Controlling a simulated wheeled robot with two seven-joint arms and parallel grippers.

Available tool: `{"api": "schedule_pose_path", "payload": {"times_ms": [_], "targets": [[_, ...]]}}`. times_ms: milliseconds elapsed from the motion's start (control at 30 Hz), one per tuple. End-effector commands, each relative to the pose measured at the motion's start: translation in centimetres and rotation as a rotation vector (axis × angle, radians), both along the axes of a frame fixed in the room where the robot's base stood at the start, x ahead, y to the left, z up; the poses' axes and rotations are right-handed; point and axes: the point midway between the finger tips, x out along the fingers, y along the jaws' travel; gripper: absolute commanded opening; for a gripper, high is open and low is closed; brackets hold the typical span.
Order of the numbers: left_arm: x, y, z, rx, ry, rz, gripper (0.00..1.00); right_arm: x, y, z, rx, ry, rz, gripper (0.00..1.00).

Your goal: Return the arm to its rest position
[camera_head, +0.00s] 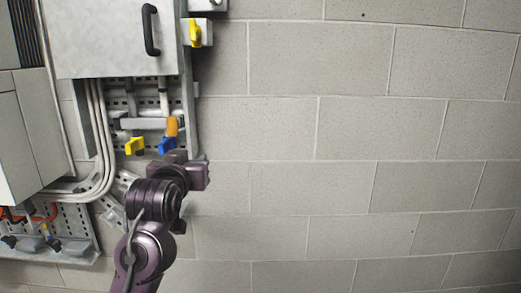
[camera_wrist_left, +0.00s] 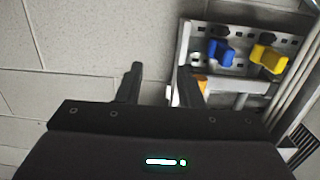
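My left gripper (camera_head: 198,162) is in front of the wall, just below and right of the blue handle (camera_head: 167,145) in the head view. In the left wrist view the gripper (camera_wrist_left: 160,75) has its two dark fingers apart, with only bare wall between them. The blue handle (camera_wrist_left: 222,52) and the yellow handle (camera_wrist_left: 269,58) lie to the right of the fingers there, apart from them. An orange part (camera_wrist_left: 201,82) shows close behind the right finger. My right gripper is in neither view.
A grey cabinet (camera_head: 108,40) with a black handle (camera_head: 150,30) hangs above. A yellow switch (camera_head: 196,33) is on its right side. A lower yellow handle (camera_head: 134,146) sits beside the blue one. Conduits (camera_head: 100,140) run at left. The block wall (camera_head: 350,130) at right is bare.

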Motion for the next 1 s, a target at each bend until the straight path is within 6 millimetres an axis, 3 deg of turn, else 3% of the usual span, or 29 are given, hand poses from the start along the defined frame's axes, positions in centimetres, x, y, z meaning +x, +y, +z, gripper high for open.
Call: {"api": "schedule_pose_path", "payload": {"times_ms": [33, 200, 367, 500, 700, 1000], "targets": [[-0.8, 0.1, -3.7, 0.005, 0.072, -0.006, 0.34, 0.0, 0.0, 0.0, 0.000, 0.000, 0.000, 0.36], [-4.5, 0.7, -13.7, 0.024, 0.293, -0.022, 0.34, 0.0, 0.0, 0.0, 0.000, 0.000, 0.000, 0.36], [-9.8, 1.3, -22.2, 0.046, 0.506, -0.037, 0.34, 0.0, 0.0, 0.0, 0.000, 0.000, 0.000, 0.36], [-15.5, 1.9, -28.4, 0.068, 0.691, -0.050, 0.34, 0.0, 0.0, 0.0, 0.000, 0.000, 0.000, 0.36], [-23.4, 2.7, -34.1, 0.099, 0.915, -0.067, 0.34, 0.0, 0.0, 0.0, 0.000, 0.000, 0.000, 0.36], [-31.8, 3.6, -37.7, 0.135, 1.132, -0.086, 0.34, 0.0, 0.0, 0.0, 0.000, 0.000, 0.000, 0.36]]}}
